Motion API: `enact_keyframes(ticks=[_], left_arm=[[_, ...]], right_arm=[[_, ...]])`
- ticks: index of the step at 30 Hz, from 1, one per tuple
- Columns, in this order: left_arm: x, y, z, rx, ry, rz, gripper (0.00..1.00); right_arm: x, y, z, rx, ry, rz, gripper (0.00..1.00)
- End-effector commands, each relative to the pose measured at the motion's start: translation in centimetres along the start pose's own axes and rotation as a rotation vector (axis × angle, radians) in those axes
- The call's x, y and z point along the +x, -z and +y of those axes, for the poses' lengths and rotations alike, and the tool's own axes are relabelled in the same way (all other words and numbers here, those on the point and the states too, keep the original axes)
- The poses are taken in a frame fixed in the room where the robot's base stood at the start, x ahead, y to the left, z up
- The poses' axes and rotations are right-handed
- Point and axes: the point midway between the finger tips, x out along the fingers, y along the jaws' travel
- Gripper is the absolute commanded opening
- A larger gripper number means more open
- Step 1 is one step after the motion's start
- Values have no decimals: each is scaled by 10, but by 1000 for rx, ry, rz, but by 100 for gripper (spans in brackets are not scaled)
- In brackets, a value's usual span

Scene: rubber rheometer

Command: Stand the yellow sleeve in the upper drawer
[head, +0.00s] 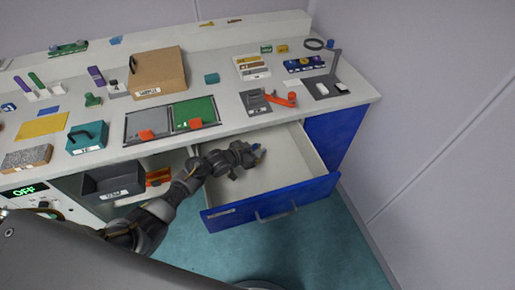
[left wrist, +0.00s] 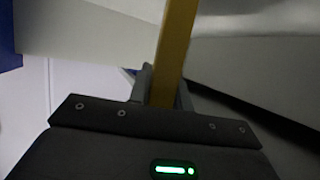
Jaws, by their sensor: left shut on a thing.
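The upper drawer (head: 272,178) is pulled out from under the bench on the right, with a blue front and a pale, empty-looking inside. My left gripper (head: 254,154) is over the drawer's inside, near its back left part. In the left wrist view my left gripper (left wrist: 165,92) is shut on the yellow sleeve (left wrist: 175,45), a long, narrow, dull-yellow piece that runs up out of the picture. The sleeve's far end is out of that view, and I cannot make the sleeve out in the head view. My right gripper is not in view.
The bench top (head: 228,88) above the drawer holds a grey-and-green tray (head: 198,123), a cardboard box (head: 158,70), and a grey stand with an orange part (head: 283,99). A dark bin (head: 112,180) sits below the bench at left. A wall (head: 430,130) stands at right.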

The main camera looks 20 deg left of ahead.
Motion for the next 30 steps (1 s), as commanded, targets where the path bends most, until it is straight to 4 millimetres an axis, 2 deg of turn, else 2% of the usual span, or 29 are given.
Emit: enact_keyframes(ticks=[1,5,30], left_arm=[[3,-6,0,0,0,1,0],[5,-11,0,1,0,2,0],[8,-19,0,1,0,1,0]], right_arm=[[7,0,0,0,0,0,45],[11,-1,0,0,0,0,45],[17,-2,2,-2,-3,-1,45]])
